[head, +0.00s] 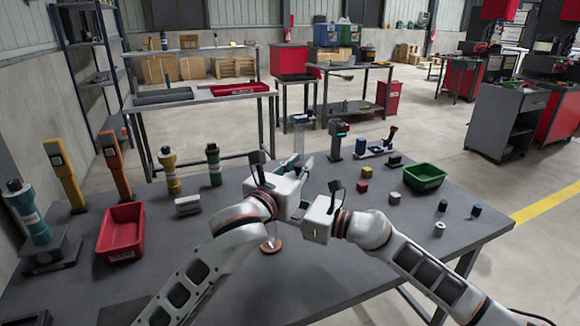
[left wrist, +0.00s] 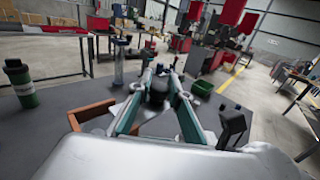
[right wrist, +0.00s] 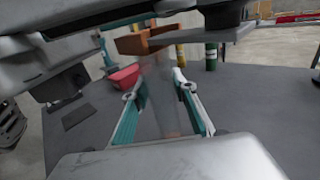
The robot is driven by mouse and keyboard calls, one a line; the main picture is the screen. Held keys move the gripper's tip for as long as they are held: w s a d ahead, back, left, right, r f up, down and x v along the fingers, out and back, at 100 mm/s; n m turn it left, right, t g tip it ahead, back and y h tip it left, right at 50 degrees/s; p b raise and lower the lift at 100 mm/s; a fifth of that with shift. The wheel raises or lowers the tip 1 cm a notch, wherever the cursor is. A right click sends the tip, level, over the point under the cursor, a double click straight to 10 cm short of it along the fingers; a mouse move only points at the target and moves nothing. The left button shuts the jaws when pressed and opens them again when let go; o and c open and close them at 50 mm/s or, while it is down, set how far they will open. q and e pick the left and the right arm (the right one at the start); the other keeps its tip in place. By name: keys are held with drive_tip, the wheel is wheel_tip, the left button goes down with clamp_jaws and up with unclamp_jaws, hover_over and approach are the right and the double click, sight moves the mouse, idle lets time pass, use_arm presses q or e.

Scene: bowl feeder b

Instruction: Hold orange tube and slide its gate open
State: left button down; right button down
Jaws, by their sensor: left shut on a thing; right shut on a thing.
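The orange tube is clear, with an orange base (head: 271,246) standing on the table; my arms hide most of its upper part in the head view. Its orange-brown collar shows in the left wrist view (left wrist: 90,113) and in the right wrist view (right wrist: 150,41). A grey gate plate (right wrist: 205,35) extends beside the collar. My left gripper (left wrist: 158,80) is shut on a dark knob (left wrist: 158,94) by the plate. My right gripper (right wrist: 160,88) is shut around the clear tube wall below the collar. How far the gate is open cannot be told.
A red bin (head: 122,233), an orange post (head: 115,165), a yellow post (head: 65,175) and a green bottle (head: 214,165) stand left. A green bin (head: 425,177) and several small blocks lie right. The front table area is mostly clear.

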use_arm(q)
drive_tip(key=shift+d, duration=0.45)
drive_tip(key=c, duration=1.8)
unclamp_jaws()
drive_tip(key=shift+w, duration=0.1)
drive_tip(key=shift+a, duration=0.1)
drive_tip(key=shift+s+a, duration=0.15)
drive_tip(key=shift+s, duration=0.05)
drive_tip(key=v, duration=1.1)
drive_tip(key=shift+s, duration=0.3)
